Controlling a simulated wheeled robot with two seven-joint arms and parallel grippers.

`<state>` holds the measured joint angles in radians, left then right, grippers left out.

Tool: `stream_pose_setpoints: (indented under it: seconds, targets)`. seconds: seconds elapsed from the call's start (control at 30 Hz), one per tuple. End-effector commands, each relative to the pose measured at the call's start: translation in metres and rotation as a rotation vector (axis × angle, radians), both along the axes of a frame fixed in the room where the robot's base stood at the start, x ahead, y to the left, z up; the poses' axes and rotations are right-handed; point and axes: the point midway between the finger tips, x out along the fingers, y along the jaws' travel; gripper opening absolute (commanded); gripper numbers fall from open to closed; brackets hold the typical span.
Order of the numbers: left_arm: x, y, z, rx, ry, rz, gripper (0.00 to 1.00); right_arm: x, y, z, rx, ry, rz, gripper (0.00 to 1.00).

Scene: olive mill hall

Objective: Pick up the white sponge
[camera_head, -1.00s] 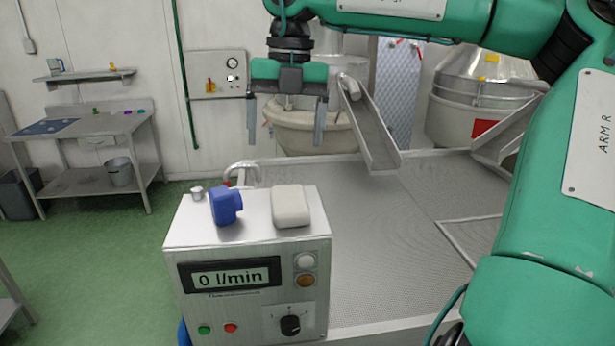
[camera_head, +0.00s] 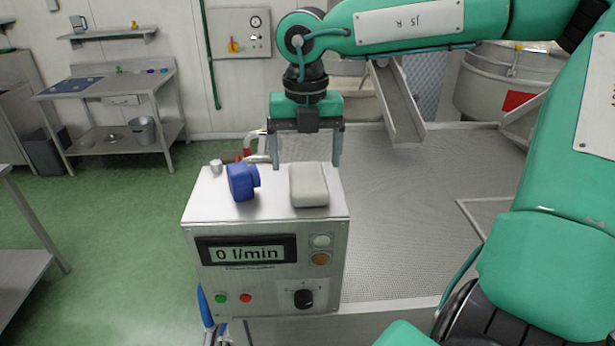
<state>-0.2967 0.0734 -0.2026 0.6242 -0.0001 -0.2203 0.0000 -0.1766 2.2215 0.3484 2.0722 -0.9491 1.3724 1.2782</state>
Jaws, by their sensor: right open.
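The white sponge (camera_head: 308,185) is an off-white rounded block lying on top of a metal control box (camera_head: 213,208) with a "0 l/min" display. My right gripper (camera_head: 307,163) points down with its two grey fingers spread wide. It is empty and shows just above and behind the sponge in the picture; the exact gap is hard to judge. The sponge's near face and top show fully. My left gripper is out of view.
A blue object (camera_head: 240,183) stands on the box, left of the sponge, with a small metal knob (camera_head: 216,166) beside it. A wide mesh-patterned metal surface (camera_head: 400,220) lies behind and right. A metal chute (camera_head: 397,105) hangs over it.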

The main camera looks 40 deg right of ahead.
Motion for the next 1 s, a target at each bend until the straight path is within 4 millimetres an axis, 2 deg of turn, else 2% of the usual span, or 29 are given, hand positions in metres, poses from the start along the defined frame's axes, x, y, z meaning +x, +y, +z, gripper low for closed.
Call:
stream_pose_setpoints:
  seconds: [0.03,0.17,0.33,0.6,0.63,0.87,1.0]
  targets:
    - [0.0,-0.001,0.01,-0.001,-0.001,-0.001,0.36,-0.003,0.001,-0.001,0.004,0.006,0.001,0.85]
    - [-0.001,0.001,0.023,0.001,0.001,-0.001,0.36,-0.006,0.001,-0.018,0.004,0.006,0.001,0.85]
    - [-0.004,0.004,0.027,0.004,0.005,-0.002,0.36,-0.005,0.0,-0.037,0.002,0.004,0.0,0.85]
    - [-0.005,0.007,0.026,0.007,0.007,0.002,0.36,-0.004,0.0,-0.041,0.001,0.001,-0.001,0.85]
    - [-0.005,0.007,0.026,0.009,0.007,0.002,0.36,-0.004,0.0,-0.041,0.001,0.001,-0.001,0.83]
    - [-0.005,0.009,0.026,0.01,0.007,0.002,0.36,-0.004,0.0,-0.041,0.001,0.001,-0.001,0.37]
    - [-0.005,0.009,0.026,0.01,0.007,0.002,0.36,-0.004,0.0,-0.041,0.001,0.001,-0.001,0.37]
